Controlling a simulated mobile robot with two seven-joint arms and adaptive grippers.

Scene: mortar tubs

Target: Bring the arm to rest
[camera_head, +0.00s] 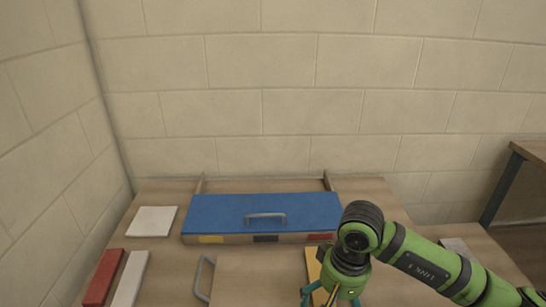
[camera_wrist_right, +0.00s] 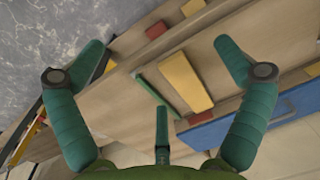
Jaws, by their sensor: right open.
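My right arm (camera_head: 415,252) comes in from the right in the head view, over the right part of the wooden table (camera_head: 390,203). Its right gripper (camera_head: 333,295) points down at the bottom edge, in front of the blue lid. In the right wrist view the gripper's teal fingers (camera_wrist_right: 165,60) are spread wide with nothing held between them. A yellow block (camera_wrist_right: 185,80) and a thin green strip (camera_wrist_right: 150,92) show beyond the fingers. Whether the fingertips touch anything below is unclear. My left gripper is not in view.
A blue lid (camera_head: 230,212) with a grey handle lies at the table's back. A white tile (camera_head: 152,221), a red bar (camera_head: 103,277) and a white bar (camera_head: 130,279) lie left. A grey piece (camera_head: 457,246) lies right, partly behind my arm. Walls stand behind and left.

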